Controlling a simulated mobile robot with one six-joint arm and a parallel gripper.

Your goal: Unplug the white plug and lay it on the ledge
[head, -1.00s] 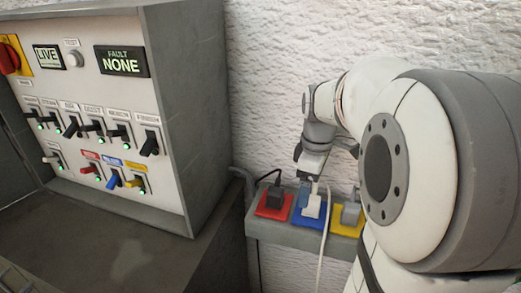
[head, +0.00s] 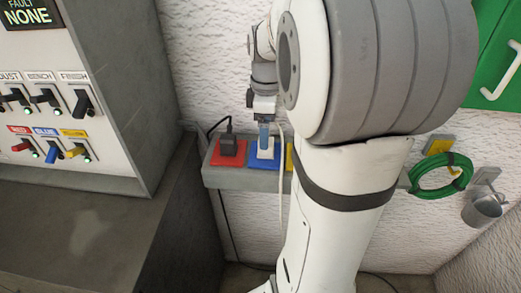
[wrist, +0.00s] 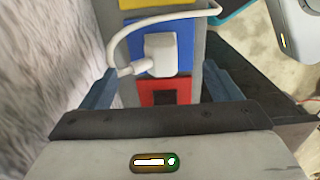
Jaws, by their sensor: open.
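The white plug (head: 265,153) sits on the blue socket plate (head: 255,162), the middle one of the row on the grey ledge (head: 235,178). My gripper (head: 264,138) points down at it from above. In the wrist view the white plug (wrist: 160,52) shows with its white cable curling off to the left and over the top. My gripper's two blue fingers (wrist: 160,75) are spread on either side of the plug, apart from it. The fingers look empty. In the head view they partly hide the plug.
A black plug (head: 228,143) stands on the red plate just left. A yellow plate (head: 289,157) is on the right, mostly behind my arm. A switch panel (head: 60,110) stands at the left. A green hose coil (head: 440,176) and a metal cup (head: 482,209) hang at the right.

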